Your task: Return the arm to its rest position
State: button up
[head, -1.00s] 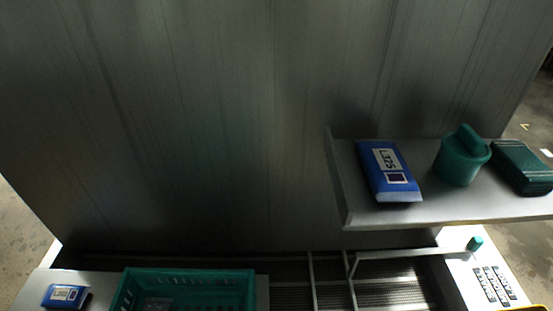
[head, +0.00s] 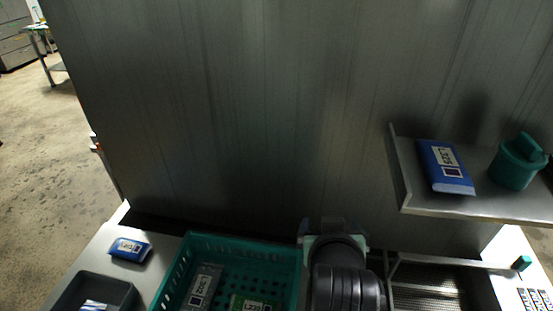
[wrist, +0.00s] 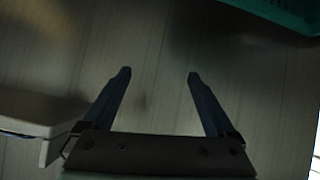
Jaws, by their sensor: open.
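My gripper (wrist: 158,75) shows in the wrist view with its two dark fingers spread apart and nothing between them. Behind the fingers is a dim, streaked grey surface. In the head view my arm rises at the bottom middle, just right of the green basket (head: 180,272), and its fingers cannot be made out there. A corner of something green (wrist: 290,12) shows at the top right of the wrist view.
Another blue pouch (head: 129,249) lies on the left counter by a dark tray (head: 70,292). The basket holds labelled packs. A tall metal panel (head: 250,110) stands behind.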

jog(key=w+a+r+n+t+y, duration=0.1)
jog(key=a+r+t, duration=0.4)
jog(key=r, duration=0.7)
jog(key=w+a+r+t+y, duration=0.1)
jog(key=a+r+t, duration=0.2)
jog(key=a+r, duration=0.65)
jog(key=s+d+r+t, duration=0.1)
jog(key=s+r+t, duration=0.3)
jog(key=r, duration=0.7)
jog(key=s+d+r+t, duration=0.2)
jog(key=s+r+t, duration=0.2)
jog(key=s+r, duration=0.4)
notch_tip(320, 180, up, 4)
jog(key=shift+f+t, duration=0.15)
jog(key=shift+t, duration=0.15)
